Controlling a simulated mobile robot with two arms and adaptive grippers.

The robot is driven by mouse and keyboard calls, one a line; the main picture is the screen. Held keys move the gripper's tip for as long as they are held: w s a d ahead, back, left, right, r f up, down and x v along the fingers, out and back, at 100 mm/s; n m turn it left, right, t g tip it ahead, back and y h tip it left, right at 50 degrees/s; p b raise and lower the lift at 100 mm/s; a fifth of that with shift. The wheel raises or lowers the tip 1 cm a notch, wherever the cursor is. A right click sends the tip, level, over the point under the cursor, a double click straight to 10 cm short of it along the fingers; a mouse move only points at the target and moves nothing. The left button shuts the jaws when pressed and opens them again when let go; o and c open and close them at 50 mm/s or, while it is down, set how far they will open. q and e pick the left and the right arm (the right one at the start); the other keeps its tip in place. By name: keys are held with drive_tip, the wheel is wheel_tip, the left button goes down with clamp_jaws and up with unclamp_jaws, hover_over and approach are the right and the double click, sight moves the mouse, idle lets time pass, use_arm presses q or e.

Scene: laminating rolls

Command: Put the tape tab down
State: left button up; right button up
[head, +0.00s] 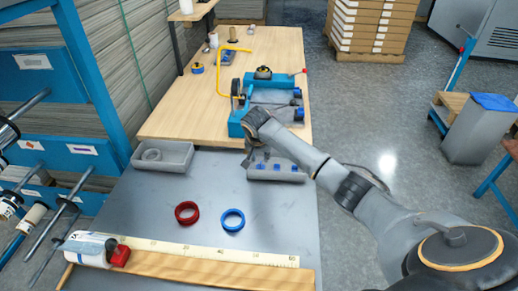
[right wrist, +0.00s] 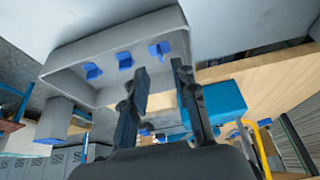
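Three small blue tape tabs stand in a row in a shallow grey tray (head: 275,178) on the grey tabletop. In the right wrist view the tabs are a left one (right wrist: 92,72), a middle one (right wrist: 124,60) and a right one (right wrist: 158,50), inside the grey tray (right wrist: 75,45). My right gripper (head: 247,160) is over the tray's left end. Its two dark fingers (right wrist: 160,70) are apart, with nothing visibly held between them. The right tab appears just beyond the fingertips; I cannot tell whether they touch.
A blue machine (head: 238,122) stands just behind the tray. A grey bin (head: 178,165) lies to the left. Red (head: 187,212) and blue (head: 232,220) rings, a ruler (head: 210,255) and a white roll (head: 88,249) lie in front. The tabletop's middle is clear.

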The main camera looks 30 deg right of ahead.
drive_tip(key=v, duration=0.6)
drive_tip(key=shift+r, duration=0.2)
drive_tip(key=shift+s, duration=0.1)
